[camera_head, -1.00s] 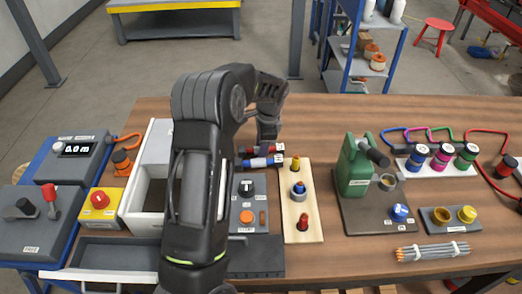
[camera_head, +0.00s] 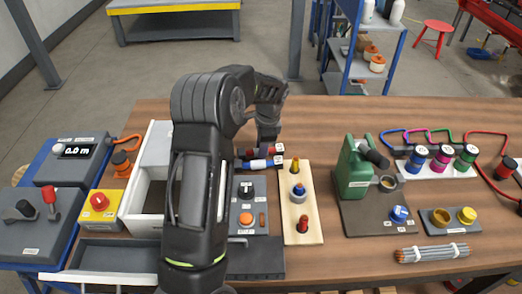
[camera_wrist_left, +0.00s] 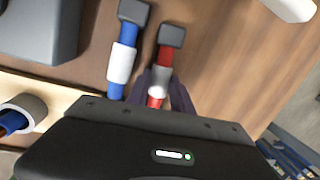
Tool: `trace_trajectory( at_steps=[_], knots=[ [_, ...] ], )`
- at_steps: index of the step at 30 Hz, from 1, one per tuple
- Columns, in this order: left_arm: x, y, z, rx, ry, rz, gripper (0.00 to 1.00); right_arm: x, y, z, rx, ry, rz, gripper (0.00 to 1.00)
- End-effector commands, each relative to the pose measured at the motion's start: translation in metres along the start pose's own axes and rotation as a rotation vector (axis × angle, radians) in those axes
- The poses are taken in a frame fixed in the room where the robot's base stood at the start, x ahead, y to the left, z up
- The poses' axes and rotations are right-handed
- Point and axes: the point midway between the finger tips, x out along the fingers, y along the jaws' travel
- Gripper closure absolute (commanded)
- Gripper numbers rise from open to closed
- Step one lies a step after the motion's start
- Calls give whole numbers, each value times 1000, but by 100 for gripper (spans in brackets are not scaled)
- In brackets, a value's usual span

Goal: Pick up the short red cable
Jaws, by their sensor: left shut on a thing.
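The short red cable (camera_head: 250,152) lies on the wooden table behind the pale board, with dark end caps. In the left wrist view the red cable (camera_wrist_left: 165,55) has a grey sleeve at its middle. My left gripper (camera_head: 267,142) reaches down from above and is shut on the red cable at this sleeve. Its fingers also show in the left wrist view (camera_wrist_left: 160,86). A short blue cable (camera_head: 257,164) with a white sleeve lies close beside the red one, and it also shows in the left wrist view (camera_wrist_left: 122,60). My right gripper is not in view.
The pale wooden board (camera_head: 293,222) with upright cable ends stands just in front of the cables. A grey button panel (camera_head: 260,199), a white open drawer box (camera_head: 133,208) and a green machine (camera_head: 355,170) stand around. The table behind the cables is clear.

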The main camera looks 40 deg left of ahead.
Motion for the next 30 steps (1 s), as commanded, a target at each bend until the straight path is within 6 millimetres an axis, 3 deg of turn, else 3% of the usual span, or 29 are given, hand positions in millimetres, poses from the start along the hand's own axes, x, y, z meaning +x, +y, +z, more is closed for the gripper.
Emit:
trace_trajectory(
  at_steps=[5,19,30],
  knots=[
    [-10,-2,0,1,1,-1,100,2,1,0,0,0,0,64],
    [-90,-13,8,1,1,-2,100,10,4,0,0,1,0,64],
    [-99,-14,10,1,0,0,100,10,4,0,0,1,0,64]
  ],
)
